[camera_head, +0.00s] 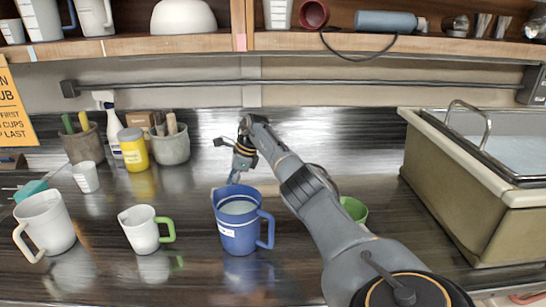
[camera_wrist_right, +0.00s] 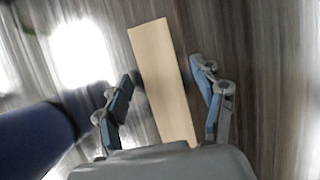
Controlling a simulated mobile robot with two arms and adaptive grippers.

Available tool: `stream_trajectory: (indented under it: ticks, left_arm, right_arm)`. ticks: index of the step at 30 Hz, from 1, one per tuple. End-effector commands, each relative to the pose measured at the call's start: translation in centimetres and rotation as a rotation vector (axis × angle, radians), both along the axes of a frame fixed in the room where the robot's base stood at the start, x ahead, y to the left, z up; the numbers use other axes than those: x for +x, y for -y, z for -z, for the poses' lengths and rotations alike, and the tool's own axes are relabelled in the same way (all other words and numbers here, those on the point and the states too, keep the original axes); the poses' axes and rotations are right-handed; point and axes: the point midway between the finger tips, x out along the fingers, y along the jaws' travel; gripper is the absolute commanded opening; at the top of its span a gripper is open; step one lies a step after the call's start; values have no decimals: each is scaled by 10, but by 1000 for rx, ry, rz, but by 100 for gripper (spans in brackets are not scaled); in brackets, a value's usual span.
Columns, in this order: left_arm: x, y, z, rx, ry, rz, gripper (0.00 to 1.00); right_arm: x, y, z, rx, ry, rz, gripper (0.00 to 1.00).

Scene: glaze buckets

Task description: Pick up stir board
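The stir board (camera_wrist_right: 165,85) is a flat, pale wooden strip lying on the dark counter in the right wrist view. My right gripper (camera_wrist_right: 164,78) is open, with one finger on each side of the board and visible gaps between. In the head view my right gripper (camera_head: 233,177) points down just behind the blue pitcher (camera_head: 238,228). The board is mostly hidden there behind the pitcher and gripper. The pitcher's dark blue side also shows at the left of the wrist view (camera_wrist_right: 35,140). My left gripper is not in view.
A white cup with a green handle (camera_head: 141,230) and a white pitcher (camera_head: 45,222) stand to the left. A green cup (camera_head: 354,209) is partly behind my arm. A sink (camera_head: 470,200) is at right. A shelf (camera_head: 150,44) crosses above.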

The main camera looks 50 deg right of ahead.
Motion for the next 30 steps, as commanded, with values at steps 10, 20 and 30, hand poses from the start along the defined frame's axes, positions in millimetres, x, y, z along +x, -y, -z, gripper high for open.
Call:
stream_trajectory:
  ticks: [10, 20, 30]
  left_arm:
    - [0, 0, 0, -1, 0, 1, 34]
    - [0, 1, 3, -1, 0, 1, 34]
    - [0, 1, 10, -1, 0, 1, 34]
  right_arm:
    - [0, 0, -1, -1, 1, 0, 0]
    - [1, 1, -15, -2, 6, 1, 0]
    - [0, 1, -81, 0, 4, 1, 0]
